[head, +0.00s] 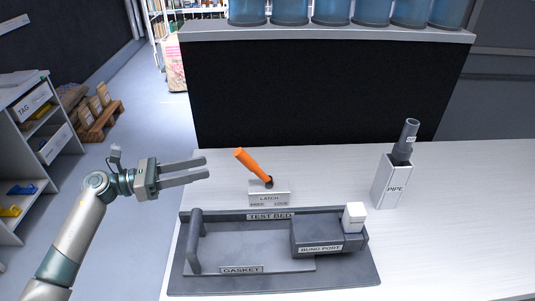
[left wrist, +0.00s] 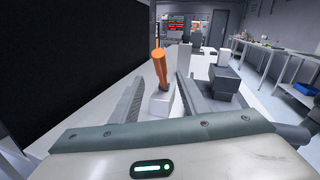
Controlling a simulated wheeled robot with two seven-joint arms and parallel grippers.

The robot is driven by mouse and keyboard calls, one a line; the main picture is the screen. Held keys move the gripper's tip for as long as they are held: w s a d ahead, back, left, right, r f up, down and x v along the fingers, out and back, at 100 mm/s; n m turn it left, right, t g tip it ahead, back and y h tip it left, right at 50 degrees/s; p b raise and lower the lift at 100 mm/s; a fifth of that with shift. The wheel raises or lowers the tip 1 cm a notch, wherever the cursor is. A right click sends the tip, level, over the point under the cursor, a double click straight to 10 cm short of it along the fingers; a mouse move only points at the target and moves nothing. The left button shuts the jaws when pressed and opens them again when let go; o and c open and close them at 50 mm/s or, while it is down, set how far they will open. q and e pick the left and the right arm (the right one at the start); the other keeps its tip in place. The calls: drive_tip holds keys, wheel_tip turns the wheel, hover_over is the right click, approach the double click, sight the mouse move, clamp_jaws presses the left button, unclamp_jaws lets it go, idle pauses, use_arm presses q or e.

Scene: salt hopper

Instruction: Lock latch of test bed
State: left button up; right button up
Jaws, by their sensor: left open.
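The latch is an orange lever (head: 253,166) on a dark pivot above a white block labelled LATCH (head: 269,197). The lever tilts up to the left in the head view. The latch stands at the back edge of the grey test bed (head: 200,284). My left gripper (head: 205,169) is open and empty, to the left of the lever and apart from it, with its fingers pointing right. In the left wrist view the orange lever (left wrist: 160,67) shows upright ahead, seen between the two open fingers (left wrist: 160,92). My right gripper is out of view.
The test bed carries a grey handle (head: 194,240), a gasket plate (head: 240,269) and a bung port block (head: 318,248) with a white cube (head: 354,215). A pipe holder (head: 392,182) stands at right. A black panel (head: 320,90) rises behind. The table's right side is clear.

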sight(259, 168)
use_arm(q)
drive_tip(key=p+x, duration=0.7)
drive_tip(key=x, duration=0.9)
drive_tip(key=shift+d+r, duration=0.1)
drive_tip(key=shift+w+d, duration=0.1)
drive_tip(key=shift+d, duration=0.25)
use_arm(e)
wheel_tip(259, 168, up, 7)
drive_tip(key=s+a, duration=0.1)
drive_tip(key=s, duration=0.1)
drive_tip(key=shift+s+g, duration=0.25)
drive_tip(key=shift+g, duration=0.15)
use_arm(q)
drive_tip(key=shift+c, duration=0.6)
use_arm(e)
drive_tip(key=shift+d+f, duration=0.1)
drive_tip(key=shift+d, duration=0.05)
use_arm(q)
clamp_jaws()
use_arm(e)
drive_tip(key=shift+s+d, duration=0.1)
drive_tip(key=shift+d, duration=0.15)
